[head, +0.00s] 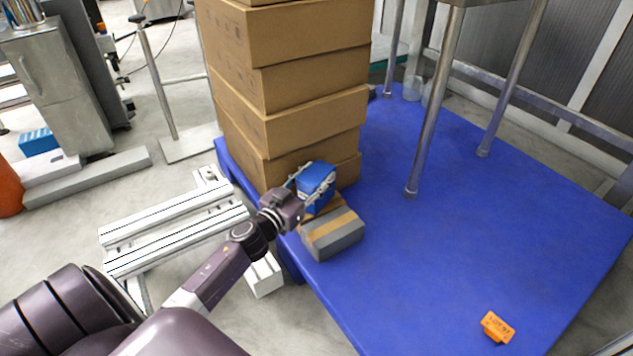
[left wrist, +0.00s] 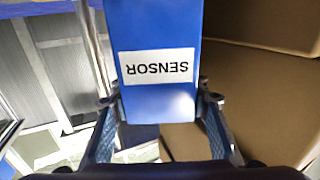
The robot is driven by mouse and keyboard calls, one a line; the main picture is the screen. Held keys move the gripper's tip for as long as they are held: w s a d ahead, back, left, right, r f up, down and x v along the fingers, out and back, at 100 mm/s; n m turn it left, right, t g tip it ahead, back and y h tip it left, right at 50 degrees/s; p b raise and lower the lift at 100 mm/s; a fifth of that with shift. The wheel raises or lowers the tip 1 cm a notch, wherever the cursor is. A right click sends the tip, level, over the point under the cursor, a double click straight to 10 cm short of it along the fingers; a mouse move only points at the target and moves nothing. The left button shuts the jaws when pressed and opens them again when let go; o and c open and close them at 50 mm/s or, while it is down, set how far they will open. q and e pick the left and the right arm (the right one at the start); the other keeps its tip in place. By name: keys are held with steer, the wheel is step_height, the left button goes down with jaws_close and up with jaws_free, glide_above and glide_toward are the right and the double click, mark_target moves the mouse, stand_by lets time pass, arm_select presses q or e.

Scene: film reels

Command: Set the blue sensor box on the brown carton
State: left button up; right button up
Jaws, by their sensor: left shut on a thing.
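The blue sensor box (head: 317,181) is in my left gripper (head: 305,180), just in front of the stacked cartons. In the left wrist view, the sensor box (left wrist: 158,35) sits between the two fingers, its white SENSOR label upside down. My left gripper (left wrist: 160,100) is shut on its sides. A low brown carton (head: 340,196) shows partly beneath and beside the blue box in the head view; the box and arm hide much of it. I cannot tell whether the box touches it. Brown cardboard (left wrist: 250,95) fills the right of the wrist view. My right gripper is not in view.
A tall stack of brown cartons (head: 305,85) stands right behind the box. A grey box with a tan stripe (head: 335,238) lies just in front. Metal legs (head: 430,120) stand on the blue platform (head: 480,220). An orange block (head: 496,327) lies near its front; the middle is clear.

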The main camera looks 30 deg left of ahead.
arm_select(q)
steer(key=shift+r, duration=0.1)
steer(key=o, duration=0.9)
steer(key=shift+f, duration=0.25)
steer(key=shift+o, duration=0.7)
